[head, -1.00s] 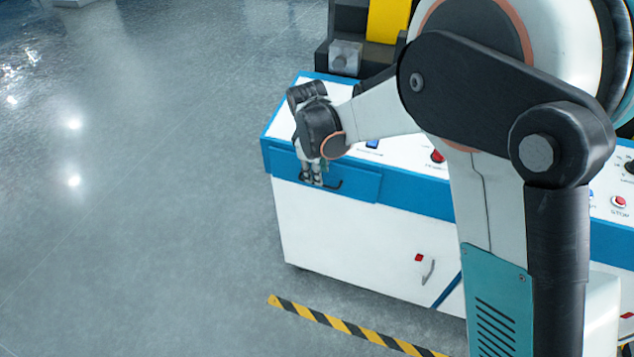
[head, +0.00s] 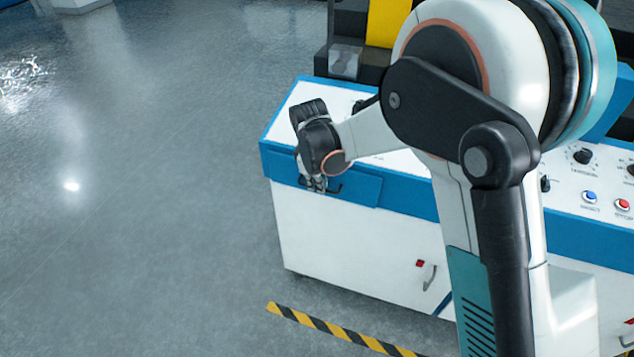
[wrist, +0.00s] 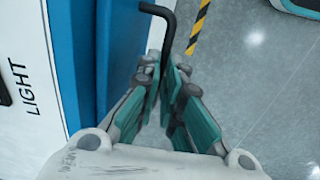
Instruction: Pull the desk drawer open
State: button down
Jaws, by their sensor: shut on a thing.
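The blue desk drawer (head: 357,189) is set in the blue upper band of the white and blue desk. Its front looks nearly flush with the band; any small gap is too fine to tell. My gripper (head: 316,186) is at the drawer's left part, pointing down at the black bar handle. In the wrist view, my gripper (wrist: 172,82) has its teal fingers closed around the black handle (wrist: 158,10), which runs between the fingertips. The blue drawer front also shows in the wrist view (wrist: 120,50), left of the fingers.
The white desk top (head: 310,105) carries knobs and buttons, including a red button (head: 622,204). A lower door handle (head: 430,276) is on the desk's front. A yellow-black floor stripe (head: 330,328) runs before the desk. The grey floor at left is clear.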

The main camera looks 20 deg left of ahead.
jog(key=s+a, duration=0.1)
jog(key=s, duration=1.8)
jog(key=shift+s+a, duration=0.15)
jog(key=shift+a, duration=0.1)
jog(key=c, duration=1.7)
grip_release()
